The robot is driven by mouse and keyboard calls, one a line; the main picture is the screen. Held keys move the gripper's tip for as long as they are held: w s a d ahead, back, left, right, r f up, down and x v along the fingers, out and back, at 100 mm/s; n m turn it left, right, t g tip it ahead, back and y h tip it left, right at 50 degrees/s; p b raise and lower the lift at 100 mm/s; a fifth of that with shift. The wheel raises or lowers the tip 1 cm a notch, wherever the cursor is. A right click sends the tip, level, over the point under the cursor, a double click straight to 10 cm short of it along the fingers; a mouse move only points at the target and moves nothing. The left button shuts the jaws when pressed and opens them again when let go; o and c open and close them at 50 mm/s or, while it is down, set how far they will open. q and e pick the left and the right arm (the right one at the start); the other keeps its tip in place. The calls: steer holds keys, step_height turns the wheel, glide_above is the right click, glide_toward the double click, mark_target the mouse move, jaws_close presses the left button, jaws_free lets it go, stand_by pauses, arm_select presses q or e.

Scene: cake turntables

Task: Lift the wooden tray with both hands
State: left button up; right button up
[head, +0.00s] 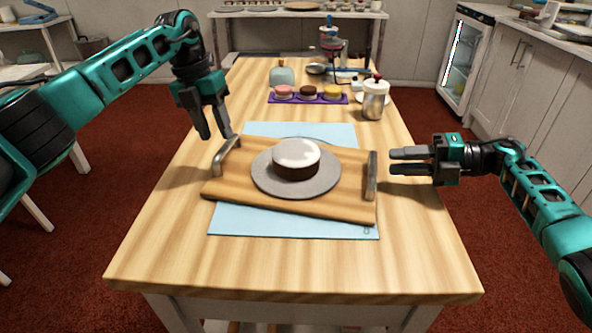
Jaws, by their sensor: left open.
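The wooden tray (232,194) lies at a slight angle on a light blue mat (290,224) on the table. It has a metal handle at each end, the left handle (227,156) and the right handle (371,176). A grey round plate (265,180) on the tray bears a dark cake with a white top (296,158). My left gripper (216,136) is open, pointing down just above and behind the left handle. My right gripper (392,162) points left, its fingers parted and empty, a little to the right of the right handle, not touching it.
Behind the tray stand a purple tray (307,101) of small cakes, a metal canister (374,101) and a pale green jar (282,76). More utensils stand at the far end. The wooden table (290,268) is clear in front and along both sides.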

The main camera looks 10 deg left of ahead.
mark_target(222, 148)
arm_select(q)
steer(key=f, duration=0.3)
steer(key=d+f, duration=0.1)
steer(key=f, duration=0.2)
steer(key=shift+d, duration=0.15)
arm_select(e)
steer(key=x, duration=0.6)
arm_select(q)
steer(key=shift+c, duration=0.4)
arm_select(e)
steer(key=shift+c, duration=0.3)
arm_select(q)
steer(key=c, duration=0.5)
arm_select(e)
jaws_close()
arm_select(q)
jaws_close()
steer(key=shift+r, duration=0.15)
